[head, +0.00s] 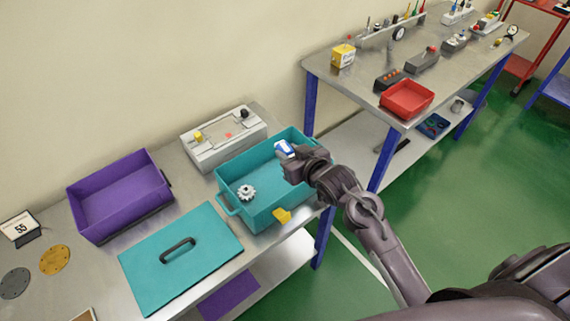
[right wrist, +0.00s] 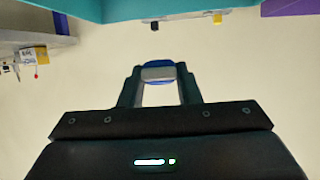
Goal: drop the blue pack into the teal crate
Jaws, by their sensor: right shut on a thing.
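The blue pack (head: 283,149), blue with a white part, is between the fingers of my right gripper (head: 287,159) in the head view. In the right wrist view the pack (right wrist: 158,72) shows between the two fingertips, and the gripper (right wrist: 160,88) is shut on it. The gripper and pack are over the far right part of the open teal crate (head: 231,207). The crate's wall (right wrist: 110,8) also shows at the top of the right wrist view. My left gripper is not in view.
A white gear (head: 246,192) lies in the crate. A teal lid (head: 146,265) with a dark handle lies in front of the crate on the left. A red tray (head: 407,113) sits on the other table.

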